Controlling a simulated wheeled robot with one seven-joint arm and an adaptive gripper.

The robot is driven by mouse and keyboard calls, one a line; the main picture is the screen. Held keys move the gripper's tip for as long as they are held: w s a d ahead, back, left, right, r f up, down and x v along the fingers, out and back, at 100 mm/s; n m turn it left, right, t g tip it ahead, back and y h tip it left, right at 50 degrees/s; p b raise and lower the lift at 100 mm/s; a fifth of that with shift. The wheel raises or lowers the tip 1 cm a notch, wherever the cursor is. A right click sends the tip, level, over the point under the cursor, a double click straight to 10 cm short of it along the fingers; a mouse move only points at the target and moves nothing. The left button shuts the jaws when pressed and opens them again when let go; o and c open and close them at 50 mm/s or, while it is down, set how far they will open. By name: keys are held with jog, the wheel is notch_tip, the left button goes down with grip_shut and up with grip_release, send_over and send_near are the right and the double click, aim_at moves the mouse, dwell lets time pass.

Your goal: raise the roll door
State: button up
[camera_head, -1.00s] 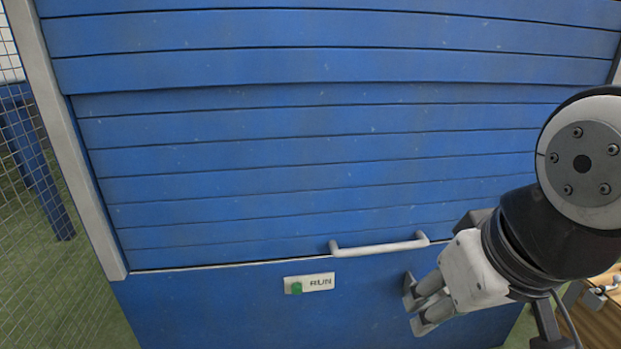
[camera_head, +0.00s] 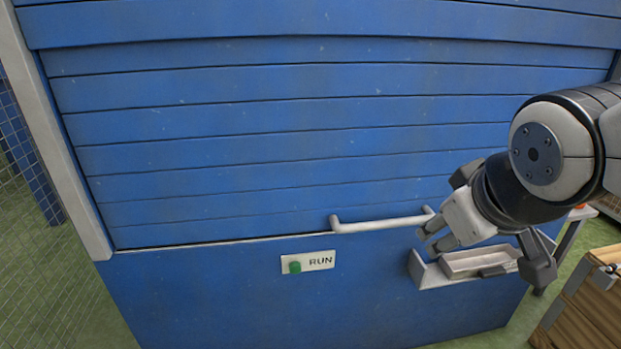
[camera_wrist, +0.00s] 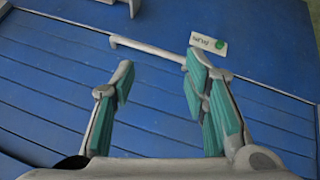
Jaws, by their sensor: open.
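The blue slatted roll door (camera_head: 300,140) is down, its bottom edge resting along the blue lower panel (camera_head: 220,295). Its white bar handle (camera_head: 380,223) runs across near the bottom of the door, right of centre. My gripper (camera_head: 432,238) is at the right end of the handle in the head view, open. In the wrist view the roll door (camera_wrist: 60,95) fills the background and the handle (camera_wrist: 148,48) lies beyond the open fingers (camera_wrist: 160,78), partly behind the right one. I see nothing between the fingers; contact with the handle cannot be told.
A RUN plate with a green button (camera_head: 308,262) sits on the panel below the handle. A small grey tray (camera_head: 470,264) juts from the panel below my gripper. A wire fence (camera_head: 25,230) stands at left, a wooden bench (camera_head: 590,310) at lower right.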

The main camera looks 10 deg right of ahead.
jog(key=w+d+f+n+t+h+b, duration=0.1)
jog(key=w+d+f+n+b, duration=0.15)
jog(key=w+f+b, duration=0.2)
jog(key=w+d+f+n+t+h+b, duration=0.1)
jog(key=w+d+f+t+b, duration=0.15)
jog(key=w, duration=0.35)
jog(key=n+t+y+b, duration=0.45)
jog(key=n+b, duration=0.75)
jog(key=b, duration=0.7)
send_near(389, 226)
jog(key=shift+t, duration=0.3)
jog(key=w+f+p, duration=0.1)
jog(key=w+p, duration=0.1)
jog(key=w, duration=0.1)
jog(key=w+f+p, duration=0.1)
jog(key=w+p, duration=0.1)
jog(key=w, duration=0.2)
jog(key=w+p, duration=0.2)
jog(key=w, duration=0.2)
jog(key=shift+f, duration=0.4)
jog(key=shift+c, duration=0.5)
grip_shut()
